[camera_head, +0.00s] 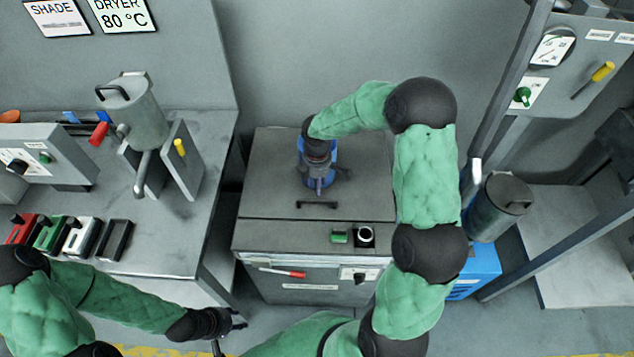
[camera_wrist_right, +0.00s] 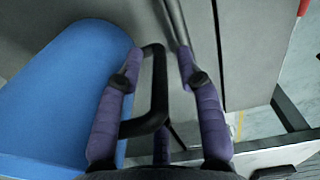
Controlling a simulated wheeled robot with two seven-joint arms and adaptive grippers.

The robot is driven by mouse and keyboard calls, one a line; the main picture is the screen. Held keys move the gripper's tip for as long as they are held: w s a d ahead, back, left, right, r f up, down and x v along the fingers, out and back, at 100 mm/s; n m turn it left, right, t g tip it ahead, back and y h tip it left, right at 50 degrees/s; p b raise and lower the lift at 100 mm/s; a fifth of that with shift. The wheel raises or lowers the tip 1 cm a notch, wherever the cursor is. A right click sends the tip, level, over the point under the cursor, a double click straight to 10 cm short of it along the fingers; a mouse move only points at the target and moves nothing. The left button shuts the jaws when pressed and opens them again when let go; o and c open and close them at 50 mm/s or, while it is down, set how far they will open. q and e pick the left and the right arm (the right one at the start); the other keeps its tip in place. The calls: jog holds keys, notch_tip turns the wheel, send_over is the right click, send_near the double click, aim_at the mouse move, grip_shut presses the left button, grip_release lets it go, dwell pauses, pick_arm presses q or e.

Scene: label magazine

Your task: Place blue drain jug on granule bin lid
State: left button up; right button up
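The blue drain jug (camera_head: 331,150) is at the middle of the granule bin lid (camera_head: 272,165), partly hidden under my right wrist, and appears to stand on it. In the right wrist view the jug (camera_wrist_right: 65,85) fills the left side, with its black handle (camera_wrist_right: 160,85) between the purple fingers. My right gripper (camera_head: 318,178) is open around the handle; in the right wrist view its fingers (camera_wrist_right: 160,62) are spread with a gap beside the handle. The jug's base is hidden. My left gripper (camera_head: 240,320) is low, left of the bin, far from the jug, its opening unclear.
The lid has a black front handle (camera_head: 316,205). A grey bench (camera_head: 185,235) with a metal hopper (camera_head: 140,112) and colored blocks stands left. At right are a dark cylinder (camera_head: 497,207), a blue box (camera_head: 483,265) and a frame post (camera_head: 515,85). The lid's left part is clear.

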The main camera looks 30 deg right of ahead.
notch_tip(320, 180, up, 12)
jog(key=p, duration=0.4)
